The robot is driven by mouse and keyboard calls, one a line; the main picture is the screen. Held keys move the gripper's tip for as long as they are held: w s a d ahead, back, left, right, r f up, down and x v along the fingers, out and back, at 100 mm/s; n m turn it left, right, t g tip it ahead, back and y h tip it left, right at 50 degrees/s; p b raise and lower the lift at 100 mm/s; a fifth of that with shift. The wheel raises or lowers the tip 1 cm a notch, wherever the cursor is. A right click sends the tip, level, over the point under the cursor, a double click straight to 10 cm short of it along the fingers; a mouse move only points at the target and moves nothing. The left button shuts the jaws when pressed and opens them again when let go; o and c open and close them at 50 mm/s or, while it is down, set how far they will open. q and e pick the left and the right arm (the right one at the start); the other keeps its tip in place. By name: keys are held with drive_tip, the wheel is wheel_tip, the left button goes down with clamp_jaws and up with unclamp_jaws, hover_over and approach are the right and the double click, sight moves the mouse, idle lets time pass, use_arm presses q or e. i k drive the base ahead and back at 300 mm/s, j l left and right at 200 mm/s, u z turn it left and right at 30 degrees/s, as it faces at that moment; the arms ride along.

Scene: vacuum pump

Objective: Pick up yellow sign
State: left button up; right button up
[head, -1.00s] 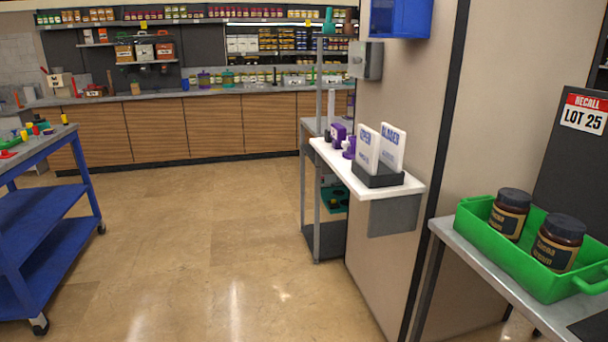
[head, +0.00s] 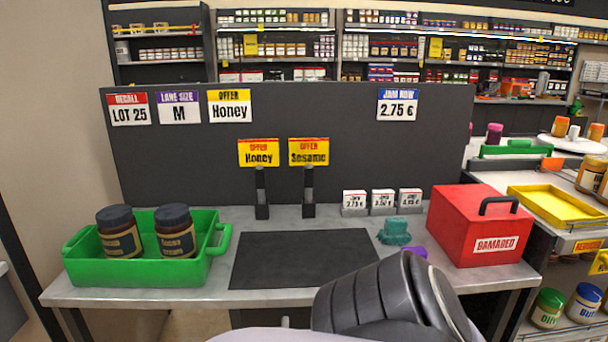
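Two yellow signs with red tops stand side by side on black holders at the back of the grey table (head: 190,295). The left one is the "Offer Honey" sign (head: 259,153), and the right one is the "Offer Sesame" sign (head: 309,153). Another yellow-topped "Offer Honey" card (head: 230,106) is on the dark panel behind, higher and to the left. Neither of my grippers shows its fingers. A dark grey rounded part of my arm rises at the bottom, right of the middle, and hides part of the table's front edge.
A green crate (head: 140,272) with two dark jars stands at the left. A black mat (head: 290,262) lies bare in the middle. Small price cards (head: 383,200), a teal object (head: 395,232) and a red "Damaged" box (head: 482,226) are at the right.

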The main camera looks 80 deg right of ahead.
sight(260, 153)
drive_tip(key=z, duration=1.3)
